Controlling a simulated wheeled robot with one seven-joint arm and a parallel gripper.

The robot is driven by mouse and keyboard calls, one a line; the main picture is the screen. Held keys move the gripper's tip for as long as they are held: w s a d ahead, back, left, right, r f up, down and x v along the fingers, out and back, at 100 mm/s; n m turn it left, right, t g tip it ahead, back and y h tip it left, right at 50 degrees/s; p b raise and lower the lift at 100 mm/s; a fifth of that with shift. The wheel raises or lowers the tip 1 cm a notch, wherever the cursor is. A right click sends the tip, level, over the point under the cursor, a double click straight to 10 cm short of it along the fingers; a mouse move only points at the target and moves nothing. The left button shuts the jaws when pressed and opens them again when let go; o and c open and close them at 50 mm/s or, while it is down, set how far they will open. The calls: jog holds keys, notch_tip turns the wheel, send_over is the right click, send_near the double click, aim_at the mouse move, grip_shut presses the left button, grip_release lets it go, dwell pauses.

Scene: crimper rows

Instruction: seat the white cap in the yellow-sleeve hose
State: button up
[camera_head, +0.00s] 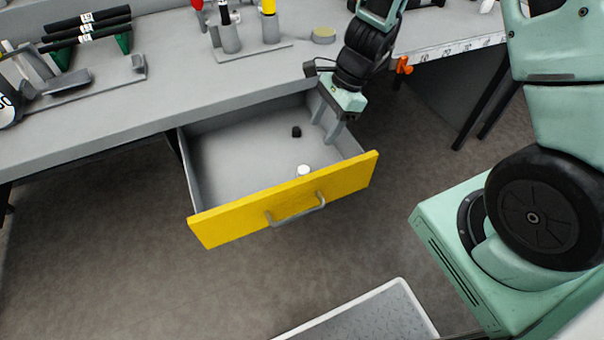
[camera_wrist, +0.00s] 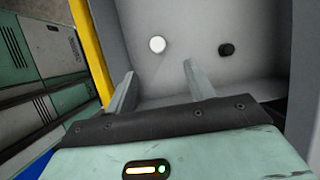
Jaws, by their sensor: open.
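The white cap (camera_head: 303,170) lies on the floor of the open drawer, near its yellow front. It also shows in the wrist view (camera_wrist: 157,44), beyond my fingertips. My gripper (camera_head: 329,121) is open and empty at the drawer's right side, pointing down into it. In the wrist view my gripper (camera_wrist: 158,70) has its two fingers apart with nothing between them. A yellow piece (camera_head: 268,6) stands upright in a grey holder on the bench, cut by the top edge; I cannot tell whether it is the yellow-sleeve hose.
A black cap (camera_head: 296,132) lies farther back in the drawer (camera_head: 235,165). The yellow drawer front (camera_head: 290,203) and side walls enclose both caps. Black hoses (camera_head: 88,27) lie on green stands at the bench's left.

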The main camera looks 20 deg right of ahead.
jog(key=b, duration=0.2)
send_over(304, 169)
jog(key=d, duration=0.2)
jog(key=f, duration=0.7)
jog(key=shift+w+d+f, duration=0.1)
jog(key=shift+w+f, duration=0.05)
jog(key=shift+w, duration=0.1)
jog(key=x, duration=0.1)
jog(key=b+x, duration=0.1)
jog(key=x, duration=0.1)
jog(key=b+x, duration=0.1)
jog(key=x, duration=0.1)
jog(key=shift+s+d+f, duration=0.1)
jog(key=shift+s, duration=0.15)
jog(key=c, duration=1)
